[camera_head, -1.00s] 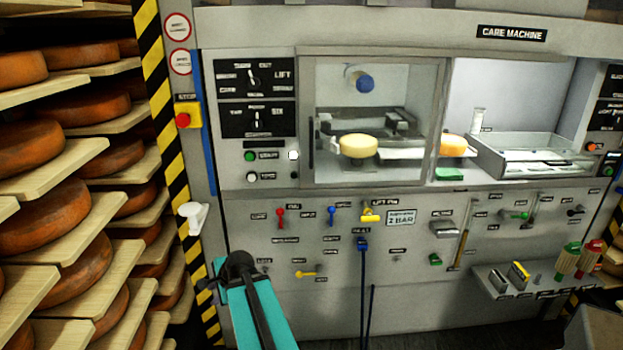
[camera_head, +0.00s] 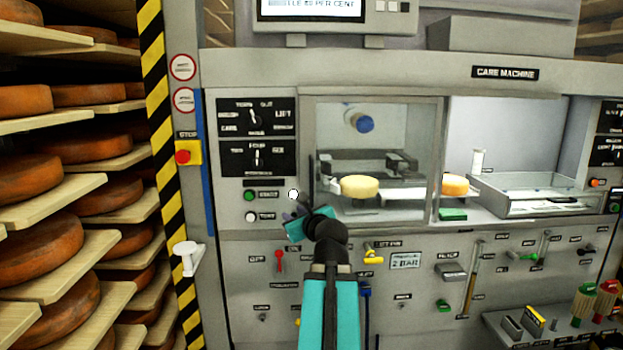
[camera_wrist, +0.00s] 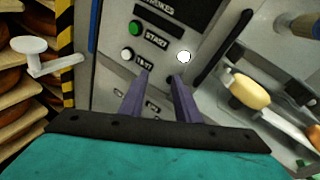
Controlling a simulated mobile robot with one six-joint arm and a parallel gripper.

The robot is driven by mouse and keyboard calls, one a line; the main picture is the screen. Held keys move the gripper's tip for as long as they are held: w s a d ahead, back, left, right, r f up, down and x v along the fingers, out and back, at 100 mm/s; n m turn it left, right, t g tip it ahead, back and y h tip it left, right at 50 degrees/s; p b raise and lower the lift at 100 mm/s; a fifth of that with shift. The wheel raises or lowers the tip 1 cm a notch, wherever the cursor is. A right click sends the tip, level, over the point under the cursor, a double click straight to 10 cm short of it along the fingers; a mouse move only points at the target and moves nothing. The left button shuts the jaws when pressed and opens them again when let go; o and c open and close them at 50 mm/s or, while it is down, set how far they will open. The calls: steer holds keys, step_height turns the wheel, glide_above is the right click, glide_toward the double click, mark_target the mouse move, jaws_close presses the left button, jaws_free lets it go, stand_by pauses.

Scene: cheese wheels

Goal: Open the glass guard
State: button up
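The glass guard (camera_head: 414,130) is a clear framed pane over the left bay of the care machine. It looks shut, with a yellow cheese wheel (camera_head: 360,187) behind it. Its dark upright handle (camera_head: 312,178) is at its left edge and shows as a slanted black bar (camera_wrist: 223,46) in the wrist view. My gripper (camera_head: 290,213) is left of and below the handle, in front of the button panel. In the wrist view, its purple fingers (camera_wrist: 160,75) are apart with nothing between them, and the handle lies to their upper right, not between them.
A green START button (camera_head: 250,195) and a white button (camera_head: 251,217) sit just left of my gripper. Knobs and levers, including a red one (camera_head: 279,259), line the panel below. A white handle (camera_head: 187,256) juts out by the striped post. Cheese shelves (camera_head: 70,237) stand at left.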

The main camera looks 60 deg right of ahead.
mark_target(312, 172)
steer(key=s+d+r+m+h+b, duration=0.1)
steer(key=s+d+r+m+h, duration=0.1)
steer(key=s+r, duration=0.6)
steer(key=r+m+h, duration=0.1)
steer(key=r+m, duration=0.1)
steer(key=shift+s+d+m+t, duration=0.2)
steer(key=shift+d+m+t, duration=0.1)
steer(key=shift+d, duration=0.05)
steer(key=shift+w+d, duration=0.2)
steer(key=p+x, duration=0.2)
steer(key=p, duration=0.2)
steer(key=shift+w+d+r+p, duration=0.1)
steer(key=shift+w+d+p, duration=0.15)
steer(key=shift+p, duration=0.15)
steer(key=w+p, duration=0.1)
steer(key=p, duration=0.3)
steer(key=shift+d, duration=0.4)
steer(key=p, duration=0.4)
steer(key=shift+w+d, duration=0.3)
steer(key=shift+d, duration=0.05)
steer(key=shift+p+x, duration=3.15)
steer(key=shift+x, duration=1.05)
